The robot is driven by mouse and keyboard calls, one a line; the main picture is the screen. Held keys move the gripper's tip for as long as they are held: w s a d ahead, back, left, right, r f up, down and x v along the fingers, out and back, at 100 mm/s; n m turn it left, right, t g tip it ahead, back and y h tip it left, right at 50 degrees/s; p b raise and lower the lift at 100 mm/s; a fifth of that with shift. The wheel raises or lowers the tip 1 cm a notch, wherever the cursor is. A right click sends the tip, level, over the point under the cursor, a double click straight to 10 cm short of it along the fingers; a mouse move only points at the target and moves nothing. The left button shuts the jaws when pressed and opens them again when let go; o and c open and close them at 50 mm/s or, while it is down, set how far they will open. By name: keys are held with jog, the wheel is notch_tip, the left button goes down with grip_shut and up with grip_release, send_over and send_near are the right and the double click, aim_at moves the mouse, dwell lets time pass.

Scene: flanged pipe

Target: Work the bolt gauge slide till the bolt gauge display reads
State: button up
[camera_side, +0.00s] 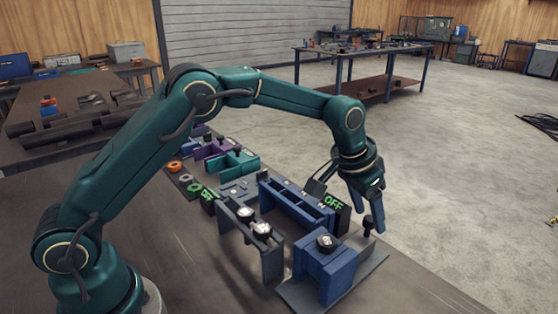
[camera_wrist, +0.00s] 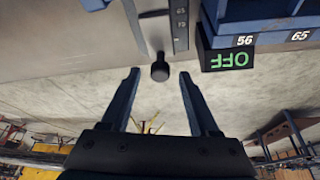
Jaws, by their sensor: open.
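My gripper (camera_wrist: 159,74) is open, its two blue fingers on either side of a dark round knob (camera_wrist: 160,68) in the wrist view. Gaps show between knob and fingers; I cannot tell the depth. In the side view my gripper (camera_side: 372,212) is at the dark knob (camera_side: 369,228) behind the blue block. A dark marked scale strip (camera_wrist: 180,22) lies beside the knob. A black display (camera_wrist: 230,60) reads OFF in green, upside down in the wrist view; it also shows in the side view (camera_side: 333,204). No label names the slide or gauge.
A blue block with a bolt head (camera_side: 326,242) stands on a grey plate (camera_side: 300,296) in front of my gripper. A blue slotted rack (camera_side: 297,207) and a grey bracket (camera_side: 250,232) stand left. Another display (camera_side: 203,192) also reads OFF. The bench's right front is clear.

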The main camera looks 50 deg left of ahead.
jog(key=shift+w+f, duration=0.2)
jog(key=shift+f, duration=0.25)
grip_shut()
dwell(1.1)
